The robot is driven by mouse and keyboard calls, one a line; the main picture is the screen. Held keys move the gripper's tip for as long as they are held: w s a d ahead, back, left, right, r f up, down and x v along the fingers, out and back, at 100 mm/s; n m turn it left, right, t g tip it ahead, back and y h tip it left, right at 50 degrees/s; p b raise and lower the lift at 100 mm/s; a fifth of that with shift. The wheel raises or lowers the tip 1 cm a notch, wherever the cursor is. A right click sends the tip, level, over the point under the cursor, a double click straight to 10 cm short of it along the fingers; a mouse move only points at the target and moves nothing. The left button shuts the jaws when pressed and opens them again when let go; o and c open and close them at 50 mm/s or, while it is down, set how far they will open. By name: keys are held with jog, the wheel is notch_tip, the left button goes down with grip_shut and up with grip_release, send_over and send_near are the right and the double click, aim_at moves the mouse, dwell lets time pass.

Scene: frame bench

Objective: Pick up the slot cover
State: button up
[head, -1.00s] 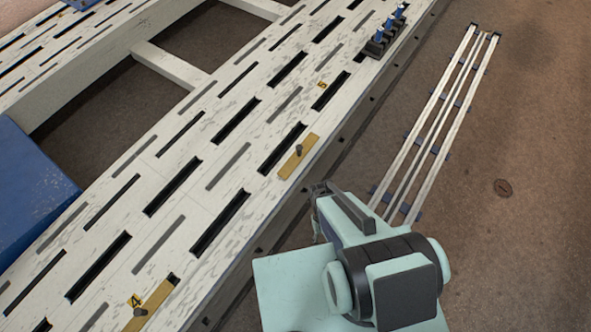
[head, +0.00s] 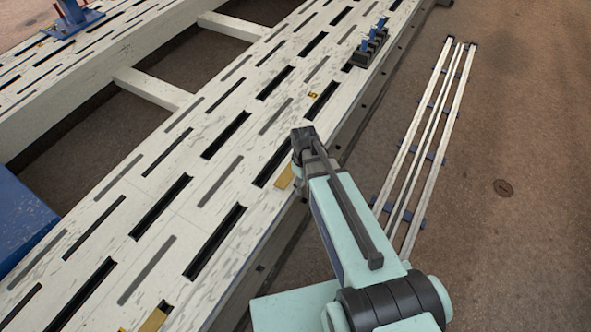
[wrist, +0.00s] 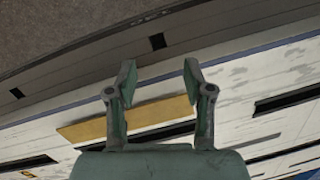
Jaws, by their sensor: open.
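A flat brass-yellow slot cover (head: 284,177) lies along the near edge of the pale slotted beam. My arm hides most of it in the head view. In the wrist view the cover (wrist: 150,115) spans behind my two fingers, and its knob does not show there. My gripper (wrist: 160,78) is open and empty, with its fingers apart over the cover's area. In the head view my gripper (head: 302,150) is at the beam's near edge, beside the visible end of the cover. I cannot tell the height gap.
A second yellow cover (head: 153,320) is at the bottom edge of the head view. A dark rack with blue-topped pins (head: 368,48) stands farther along the beam, past a yellow number 5 tag (head: 313,96). Long pale rails (head: 425,140) lie on the floor at right.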

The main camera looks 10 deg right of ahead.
aim_at(286, 176)
jog(key=w+r+n+t+b, duration=0.2)
jog(key=w+r+n+b, duration=0.3)
jog(key=w+r+n, duration=0.9)
jog(key=shift+n, duration=0.8)
jog(key=f+b, duration=0.1)
jog(key=f, duration=0.2)
jog(key=f+b, duration=0.1)
jog(key=f, duration=0.3)
jog(key=s+f+b, duration=0.1)
jog(key=f, duration=0.3)
jog(key=shift+f, duration=0.15)
jog(key=shift+a+f+b, duration=0.1)
jog(key=shift+f+b, duration=0.7)
jog(key=shift+f, duration=1.9)
grip_shut()
